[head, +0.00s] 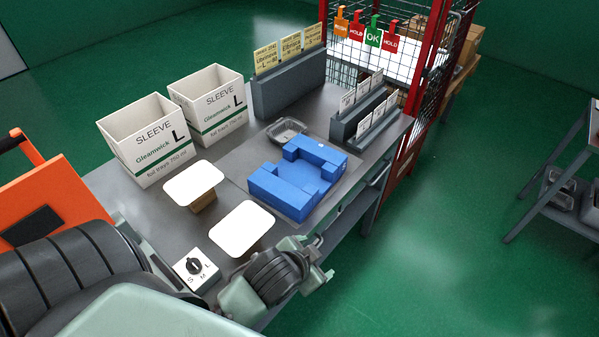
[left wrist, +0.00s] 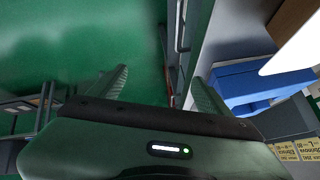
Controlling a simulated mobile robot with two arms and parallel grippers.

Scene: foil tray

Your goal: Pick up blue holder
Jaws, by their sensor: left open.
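The blue holder (head: 275,187) is a blocky piece with a recess in its middle. It sits on the grey workbench (head: 140,195) near its front edge. It also shows at the right of the left wrist view (left wrist: 248,84), partly covered by a white plate. My left gripper (head: 324,258) is open and empty, beyond the bench's front edge and apart from the holder. In the left wrist view its two fingers (left wrist: 160,82) are spread, with green floor and the bench edge between them. My right gripper is not in view.
A foil tray (head: 288,130) lies behind the holder. Two white-topped stands (head: 241,225) (head: 194,183) and a selector-knob box (head: 195,270) are near my left arm. Two sleeve boxes (head: 150,140) (head: 212,105), card racks (head: 285,88) (head: 362,116) and a red-framed mesh fence (head: 431,80) stand behind.

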